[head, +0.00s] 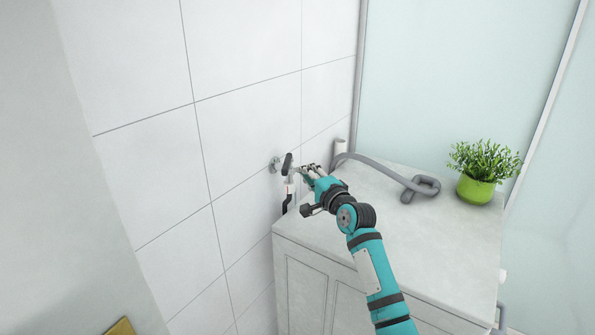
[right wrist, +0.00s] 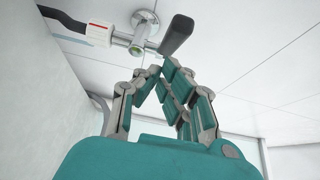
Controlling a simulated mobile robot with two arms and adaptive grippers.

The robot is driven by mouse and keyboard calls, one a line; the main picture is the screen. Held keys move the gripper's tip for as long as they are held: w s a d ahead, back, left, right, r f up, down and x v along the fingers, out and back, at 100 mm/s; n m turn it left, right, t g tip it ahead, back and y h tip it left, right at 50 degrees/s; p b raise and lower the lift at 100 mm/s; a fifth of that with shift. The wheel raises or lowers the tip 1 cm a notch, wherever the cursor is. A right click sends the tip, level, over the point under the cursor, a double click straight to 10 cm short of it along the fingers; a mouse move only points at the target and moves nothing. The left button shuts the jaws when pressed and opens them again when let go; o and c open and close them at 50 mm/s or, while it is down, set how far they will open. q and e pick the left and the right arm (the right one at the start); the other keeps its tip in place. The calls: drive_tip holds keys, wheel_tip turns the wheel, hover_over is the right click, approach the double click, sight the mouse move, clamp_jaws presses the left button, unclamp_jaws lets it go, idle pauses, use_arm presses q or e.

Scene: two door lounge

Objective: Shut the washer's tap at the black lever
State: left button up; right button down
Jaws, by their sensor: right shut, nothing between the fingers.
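The washer's tap (head: 275,164) sticks out of the tiled wall, left of the cabinet. Its black lever (head: 287,162) stands up at a slight tilt in the head view. In the right wrist view, the metal tap body (right wrist: 139,41) has a round wall flange, and the black lever (right wrist: 176,36) slants away from it to the right. My right gripper (head: 306,171) is shut and empty, just right of the lever. In the right wrist view its closed fingertips (right wrist: 160,71) are close below the lever; I cannot tell whether they touch. My left gripper is out of view.
A hose with a black and white connector (right wrist: 87,31) joins the tap. A cabinet with a pale top (head: 320,226) stands below. On it lie a grey bent hose (head: 385,170) and a green potted plant (head: 477,188). Glass panels stand behind.

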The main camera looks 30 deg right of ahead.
sight(289, 168)
drive_tip(key=shift+w+a, duration=1)
drive_tip(key=shift+w+a+r+p, duration=0.3)
drive_tip(key=shift+a+p, duration=0.2)
drive_tip(key=shift+p, duration=0.6)
drive_tip(key=shift+w+a+f, duration=0.1)
drive_tip(key=shift+f, duration=0.2)
